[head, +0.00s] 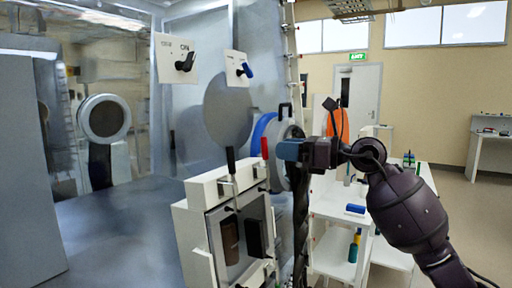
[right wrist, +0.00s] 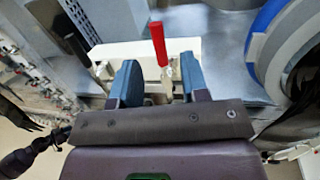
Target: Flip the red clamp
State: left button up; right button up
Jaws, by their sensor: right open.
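The red clamp (head: 264,150) has an upright red handle on a metal stem, at the top right of a white fixture (head: 190,212). In the right wrist view the red handle (right wrist: 158,42) stands between and beyond the two blue fingers, with its pale metal stem below it. My right gripper (head: 284,150) is open, just right of the red handle in the head view; its fingers also show in the right wrist view (right wrist: 159,80). I see no contact with the handle. My left gripper is not in view.
A black-handled clamp (head: 230,162) stands left of the red one. A round blue-rimmed port (head: 262,128) is behind the fixture. White shelving (head: 335,250) is at right.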

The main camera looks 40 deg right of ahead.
aim_at(265, 152)
jog(key=x, duration=0.7)
jog(key=shift+w+a, duration=0.15)
jog(key=shift+w, duration=0.1)
grip_shut()
